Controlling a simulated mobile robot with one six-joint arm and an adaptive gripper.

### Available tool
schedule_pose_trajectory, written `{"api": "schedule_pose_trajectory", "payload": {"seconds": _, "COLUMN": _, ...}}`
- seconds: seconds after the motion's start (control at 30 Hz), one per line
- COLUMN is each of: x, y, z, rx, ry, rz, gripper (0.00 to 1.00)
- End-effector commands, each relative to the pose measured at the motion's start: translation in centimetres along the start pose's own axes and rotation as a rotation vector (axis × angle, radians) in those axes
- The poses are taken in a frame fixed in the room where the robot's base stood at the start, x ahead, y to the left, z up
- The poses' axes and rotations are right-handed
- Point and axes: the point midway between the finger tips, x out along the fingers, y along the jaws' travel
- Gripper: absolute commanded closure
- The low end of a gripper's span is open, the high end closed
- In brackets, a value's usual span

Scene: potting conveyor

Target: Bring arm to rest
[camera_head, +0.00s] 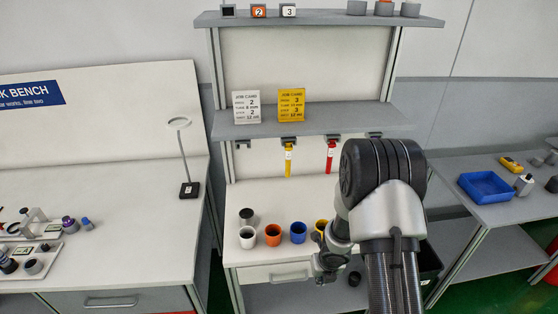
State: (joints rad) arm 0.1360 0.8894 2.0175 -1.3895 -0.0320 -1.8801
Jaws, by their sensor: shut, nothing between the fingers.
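My arm rises from the bottom right of the picture and bends at its large dark elbow. It folds back down in front of the potting bench (296,196). My gripper (325,273) is at the low end of the arm, near the bench's front edge and drawer. It is small and dark here, and its fingers are hard to make out. It looks shut and holds nothing that I can see. A yellow cup (321,225) stands just behind my wrist, partly covered by it. I cannot tell whether they touch.
White (248,238), orange (273,235) and blue (298,232) cups stand in a row, with a dark cup (246,216) behind. Yellow (288,160) and red (331,157) tools hang above. A blue tray (487,187) is on the right table. The bench's middle is clear.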

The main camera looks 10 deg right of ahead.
Motion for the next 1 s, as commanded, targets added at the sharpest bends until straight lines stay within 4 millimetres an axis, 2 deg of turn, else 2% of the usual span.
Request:
{"api": "schedule_pose_trajectory", "payload": {"seconds": 0.07, "x": -0.4, "y": -0.2, "z": 0.3, "rx": 0.020, "ry": -0.007, "rz": -0.008, "gripper": 1.00}}
{"api": "schedule_pose_trajectory", "payload": {"seconds": 0.17, "x": -2.6, "y": -0.8, "z": 1.7, "rx": 0.123, "ry": -0.042, "rz": -0.039, "gripper": 1.00}}
{"api": "schedule_pose_trajectory", "payload": {"seconds": 0.27, "x": -6.8, "y": -2.0, "z": 3.7, "rx": 0.333, "ry": -0.108, "rz": -0.091, "gripper": 1.00}}
{"api": "schedule_pose_trajectory", "payload": {"seconds": 0.33, "x": -10.6, "y": -2.9, "z": 4.7, "rx": 0.532, "ry": -0.165, "rz": -0.123, "gripper": 1.00}}
{"api": "schedule_pose_trajectory", "payload": {"seconds": 0.43, "x": -16.0, "y": -3.9, "z": 5.2, "rx": 0.833, "ry": -0.244, "rz": -0.149, "gripper": 1.00}}
{"api": "schedule_pose_trajectory", "payload": {"seconds": 0.5, "x": -19.6, "y": -4.3, "z": 4.8, "rx": 1.044, "ry": -0.294, "rz": -0.151, "gripper": 1.00}}
{"api": "schedule_pose_trajectory", "payload": {"seconds": 0.67, "x": -27.0, "y": -4.4, "z": 2.2, "rx": 1.526, "ry": -0.382, "rz": -0.109, "gripper": 1.00}}
{"api": "schedule_pose_trajectory", "payload": {"seconds": 0.8, "x": -32.1, "y": -3.4, "z": -1.5, "rx": 1.943, "ry": -0.409, "rz": -0.032, "gripper": 1.00}}
{"api": "schedule_pose_trajectory", "payload": {"seconds": 1.0, "x": -37.1, "y": -0.4, "z": -8.1, "rx": 2.513, "ry": -0.333, "rz": 0.118, "gripper": 1.00}}
